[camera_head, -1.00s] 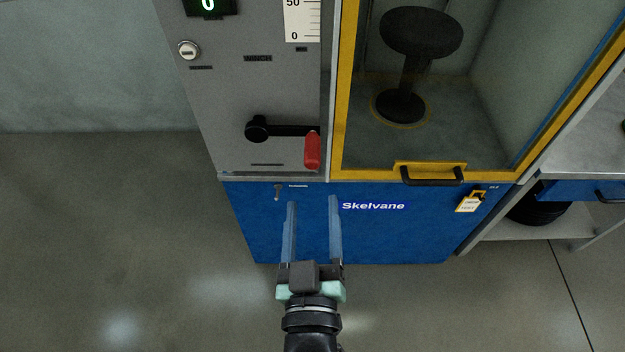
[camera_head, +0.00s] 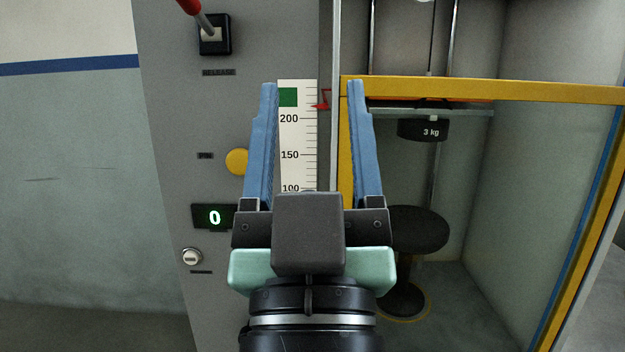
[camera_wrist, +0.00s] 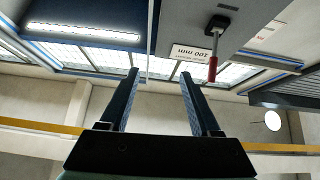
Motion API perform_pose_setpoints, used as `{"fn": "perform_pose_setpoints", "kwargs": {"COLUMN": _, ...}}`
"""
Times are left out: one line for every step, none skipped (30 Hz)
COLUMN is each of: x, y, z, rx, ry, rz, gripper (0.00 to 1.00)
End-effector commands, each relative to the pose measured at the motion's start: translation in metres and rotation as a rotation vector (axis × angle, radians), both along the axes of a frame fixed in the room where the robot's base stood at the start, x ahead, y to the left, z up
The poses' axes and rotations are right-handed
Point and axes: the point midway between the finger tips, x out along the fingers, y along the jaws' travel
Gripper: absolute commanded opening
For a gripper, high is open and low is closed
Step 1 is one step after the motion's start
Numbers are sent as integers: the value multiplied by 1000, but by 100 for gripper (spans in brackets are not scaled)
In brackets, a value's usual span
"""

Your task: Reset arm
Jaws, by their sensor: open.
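My gripper (camera_head: 312,92) is open and empty. In the head view its two blue fingers point up in front of the machine's grey panel (camera_head: 180,120), one on each side of the height scale (camera_head: 297,150). In the wrist view my gripper (camera_wrist: 158,78) also shows open, with nothing between the fingers. My gripper hides part of the panel and of the yellow door frame. Whether the fingers touch the panel cannot be told.
A red-handled lever (camera_head: 211,34), a yellow button (camera_head: 237,161), a display reading 0 (camera_head: 214,217) and a key switch (camera_head: 191,257) are on the panel. To the right, a 3 kg weight (camera_head: 422,130) hangs above a black stool (camera_head: 418,230) inside the yellow-framed cabinet (camera_head: 490,90).

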Motion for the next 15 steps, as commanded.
{"fn": "perform_pose_setpoints", "kwargs": {"x": -12, "y": 0, "z": 23, "rx": 10, "ry": -47, "rz": 8, "gripper": 64}}
{"fn": "perform_pose_setpoints", "kwargs": {"x": -18, "y": 0, "z": 34, "rx": 17, "ry": -69, "rz": 13, "gripper": 64}}
{"fn": "perform_pose_setpoints", "kwargs": {"x": -26, "y": 0, "z": 48, "rx": 25, "ry": -96, "rz": 20, "gripper": 64}}
{"fn": "perform_pose_setpoints", "kwargs": {"x": -33, "y": 0, "z": 57, "rx": 31, "ry": -116, "rz": 25, "gripper": 64}}
{"fn": "perform_pose_setpoints", "kwargs": {"x": -39, "y": 0, "z": 67, "rx": 36, "ry": -136, "rz": 31, "gripper": 64}}
{"fn": "perform_pose_setpoints", "kwargs": {"x": -47, "y": 0, "z": 80, "rx": 44, "ry": -159, "rz": 37, "gripper": 64}}
{"fn": "perform_pose_setpoints", "kwargs": {"x": -43, "y": 0, "z": 90, "rx": 43, "ry": -144, "rz": 37, "gripper": 64}}
{"fn": "perform_pose_setpoints", "kwargs": {"x": -42, "y": 0, "z": 96, "rx": 42, "ry": -141, "rz": 36, "gripper": 64}}
{"fn": "perform_pose_setpoints", "kwargs": {"x": -41, "y": 0, "z": 104, "rx": 42, "ry": -140, "rz": 36, "gripper": 64}}
{"fn": "perform_pose_setpoints", "kwargs": {"x": -41, "y": 0, "z": 111, "rx": 41, "ry": -139, "rz": 35, "gripper": 64}}
{"fn": "perform_pose_setpoints", "kwargs": {"x": -41, "y": 0, "z": 117, "rx": 41, "ry": -139, "rz": 35, "gripper": 64}}
{"fn": "perform_pose_setpoints", "kwargs": {"x": -41, "y": 0, "z": 126, "rx": 41, "ry": -139, "rz": 35, "gripper": 64}}
{"fn": "perform_pose_setpoints", "kwargs": {"x": -41, "y": 0, "z": 133, "rx": 41, "ry": -139, "rz": 35, "gripper": 64}}
{"fn": "perform_pose_setpoints", "kwargs": {"x": -41, "y": 0, "z": 141, "rx": 41, "ry": -139, "rz": 35, "gripper": 64}}
{"fn": "perform_pose_setpoints", "kwargs": {"x": -41, "y": 0, "z": 151, "rx": 41, "ry": -139, "rz": 36, "gripper": 64}}
